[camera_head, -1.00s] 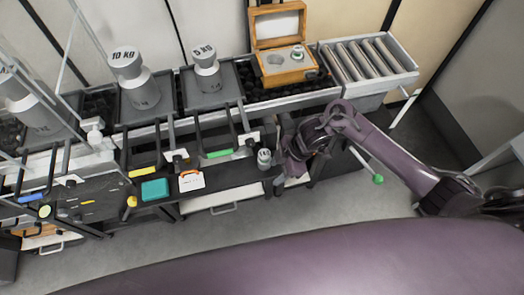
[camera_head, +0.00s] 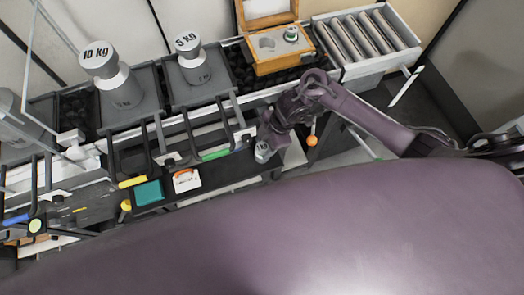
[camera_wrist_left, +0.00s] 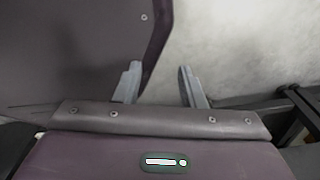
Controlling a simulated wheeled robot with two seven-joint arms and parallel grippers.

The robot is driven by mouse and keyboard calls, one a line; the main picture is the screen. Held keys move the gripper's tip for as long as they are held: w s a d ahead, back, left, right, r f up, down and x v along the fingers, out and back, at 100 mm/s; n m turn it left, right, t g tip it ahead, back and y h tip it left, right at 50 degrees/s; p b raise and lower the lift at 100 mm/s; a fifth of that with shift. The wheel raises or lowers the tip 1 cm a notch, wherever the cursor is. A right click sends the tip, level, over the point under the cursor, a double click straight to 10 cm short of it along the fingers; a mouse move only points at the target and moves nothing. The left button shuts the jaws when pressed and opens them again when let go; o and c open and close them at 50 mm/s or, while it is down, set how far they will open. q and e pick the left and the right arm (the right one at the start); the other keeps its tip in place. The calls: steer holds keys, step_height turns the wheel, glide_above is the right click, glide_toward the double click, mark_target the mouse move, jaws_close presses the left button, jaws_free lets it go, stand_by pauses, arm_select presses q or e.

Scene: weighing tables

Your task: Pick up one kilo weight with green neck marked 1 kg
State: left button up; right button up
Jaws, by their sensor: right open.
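A small silver weight with a green neck (camera_head: 291,33) stands upright in the open wooden box (camera_head: 284,64) at the top of the head view; its marking is too small to read. Another small silver weight (camera_head: 262,152) stands on the dark lower shelf; I cannot tell its neck colour or marking. My right gripper (camera_head: 269,143) is open right beside this shelf weight and overlaps it in the picture; its fingers are mostly hidden, so contact is unclear. My left gripper (camera_wrist_left: 160,85) shows in the left wrist view, open and empty, with its fingers apart.
Large weights marked 10 kg (camera_head: 113,80) and 5 kg (camera_head: 193,62) stand on grey trays behind black handles. A teal block (camera_head: 149,193) and a white card (camera_head: 187,180) lie left of my right gripper. A roller rack (camera_head: 365,45) stands at the right.

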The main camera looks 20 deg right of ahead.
steer(key=shift+x, duration=0.75)
steer(key=shift+a+f, duration=0.1)
steer(key=shift+f, duration=0.25)
jaws_close()
arm_select(q)
steer(key=shift+w, duration=0.65)
arm_select(e)
steer(key=shift+w, duration=0.15)
